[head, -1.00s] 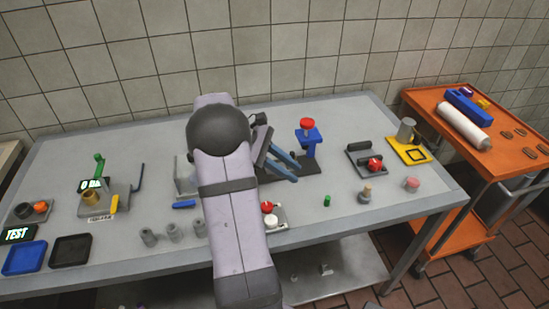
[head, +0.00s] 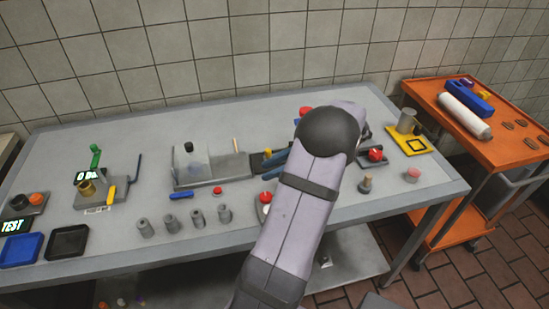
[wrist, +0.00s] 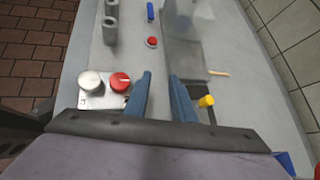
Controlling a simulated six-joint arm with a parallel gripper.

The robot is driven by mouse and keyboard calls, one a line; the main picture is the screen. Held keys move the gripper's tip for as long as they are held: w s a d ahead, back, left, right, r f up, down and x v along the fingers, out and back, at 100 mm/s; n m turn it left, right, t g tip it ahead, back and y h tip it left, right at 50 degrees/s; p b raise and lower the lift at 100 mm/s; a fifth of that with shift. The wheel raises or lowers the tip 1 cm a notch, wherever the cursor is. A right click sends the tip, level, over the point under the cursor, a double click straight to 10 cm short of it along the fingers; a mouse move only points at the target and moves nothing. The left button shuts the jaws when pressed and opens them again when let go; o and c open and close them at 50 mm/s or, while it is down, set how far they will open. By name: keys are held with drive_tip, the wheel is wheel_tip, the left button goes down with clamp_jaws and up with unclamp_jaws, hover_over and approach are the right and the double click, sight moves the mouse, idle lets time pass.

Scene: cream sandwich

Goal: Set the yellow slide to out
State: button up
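A small yellow knob (wrist: 206,101), likely the yellow slide, stands beside a grey fixture (wrist: 182,60) in the wrist view. It also shows as a small yellow spot in the head view (head: 267,153), at the fixture's right end. My gripper (wrist: 160,80) has its two blue fingers apart with nothing between them. The knob is just right of the right finger in the wrist view, outside the gap. In the head view my gripper (head: 274,162) points left, close to the knob, partly hidden by my arm. The slide's set position cannot be read.
A plate with a red and a pale knob (wrist: 105,90) lies left of my fingers in the wrist view. A red button (wrist: 152,42) and a tan stick (wrist: 219,73) are ahead. Grey cylinders (head: 195,218) stand near the front edge. An orange cart (head: 480,150) is at right.

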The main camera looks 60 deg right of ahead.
drive_tip(key=d+m+t+h, duration=0.1)
drive_tip(key=d+m, duration=0.1)
drive_tip(key=s+d+m+t+h+b, duration=0.1)
drive_tip(key=d+m, duration=0.1)
drive_tip(key=d, duration=0.1)
drive_tip(key=s+d+m+t+h+b, duration=0.1)
drive_tip(key=d+m+h, duration=0.1)
drive_tip(key=m, duration=0.1)
drive_tip(key=shift+s+d+t, duration=0.15)
drive_tip(key=shift+d+t, duration=0.15)
drive_tip(key=shift+s+d+r+m, duration=0.1)
drive_tip(key=shift+s+d+m, duration=0.05)
drive_tip(key=shift+d+m, duration=0.25)
drive_tip(key=shift+p+x, duration=0.8)
drive_tip(key=shift+x, duration=2.9)
drive_tip(key=shift+r, duration=0.1)
clamp_jaws()
